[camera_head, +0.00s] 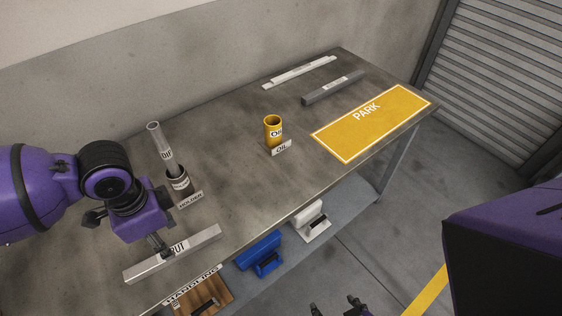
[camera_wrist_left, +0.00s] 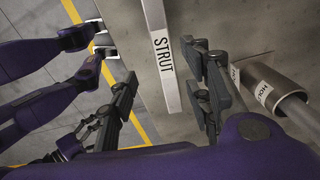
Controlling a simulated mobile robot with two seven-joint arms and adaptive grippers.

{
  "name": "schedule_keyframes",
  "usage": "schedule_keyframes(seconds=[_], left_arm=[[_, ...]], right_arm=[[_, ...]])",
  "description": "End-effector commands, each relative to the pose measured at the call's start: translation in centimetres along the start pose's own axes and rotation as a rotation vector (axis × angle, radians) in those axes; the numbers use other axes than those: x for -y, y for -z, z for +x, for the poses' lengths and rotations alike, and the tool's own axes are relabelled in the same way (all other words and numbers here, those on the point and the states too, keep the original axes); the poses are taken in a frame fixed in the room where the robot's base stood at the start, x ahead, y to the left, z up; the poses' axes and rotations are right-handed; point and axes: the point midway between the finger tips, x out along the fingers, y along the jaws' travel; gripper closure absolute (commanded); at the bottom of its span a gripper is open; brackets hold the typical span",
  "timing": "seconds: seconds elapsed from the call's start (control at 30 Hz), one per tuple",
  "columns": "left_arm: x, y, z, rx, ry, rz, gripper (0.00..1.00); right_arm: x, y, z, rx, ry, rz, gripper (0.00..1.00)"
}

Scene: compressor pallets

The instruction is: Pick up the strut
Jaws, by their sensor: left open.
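The strut (camera_head: 200,243) is a light grey square bar lying along the front left edge of the table. Its STRUT label faces up in the left wrist view (camera_wrist_left: 163,60). My left gripper (camera_head: 165,248) is over the middle of the strut and hides part of its label. In the left wrist view its two fingers (camera_wrist_left: 166,92) are apart, one on each side of the strut, with a gap visible on both sides. Only dark tips of my right gripper (camera_head: 338,308) show at the bottom edge, away from the table; their state is unclear.
A holder (camera_head: 179,185) with a grey rod (camera_head: 160,145) stands just behind the strut. A yellow oil can (camera_head: 273,128), two bars (camera_head: 300,72) (camera_head: 333,88) and the yellow PARK area (camera_head: 350,135) are farther right. Blue (camera_head: 259,250) and white (camera_head: 311,220) items sit on the lower shelf.

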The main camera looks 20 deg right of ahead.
Motion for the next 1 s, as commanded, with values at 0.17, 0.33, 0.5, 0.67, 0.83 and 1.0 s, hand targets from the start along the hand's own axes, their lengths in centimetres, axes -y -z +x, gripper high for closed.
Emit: schedule_keyframes(seconds=[0.17,0.33,0.5,0.67,0.83,1.0], left_arm=[[0.0,-0.1,2.1,0.003,-0.004,-0.002,0.55],[0.4,-0.1,4.2,0.003,-0.003,-0.001,0.55],[0.5,0.0,6.7,0.002,-0.003,0.000,0.55],[0.6,-0.1,7.4,0.001,0.001,-0.001,0.55],[0.6,-0.1,7.4,0.001,0.001,-0.001,0.55],[0.6,0.0,7.4,0.001,0.001,-0.001,0.76]], right_arm=[[0.1,0.0,0.2,-0.001,0.001,0.000,0.29],[0.3,-0.1,0.3,-0.001,0.001,0.008,0.29],[0.5,-0.1,0.4,-0.001,0.000,0.016,0.29],[0.5,-0.1,0.4,-0.002,0.000,0.015,0.29],[0.4,-0.1,0.4,-0.002,0.000,0.013,0.29],[0.2,-0.2,0.3,-0.001,-0.001,0.007,0.29]])
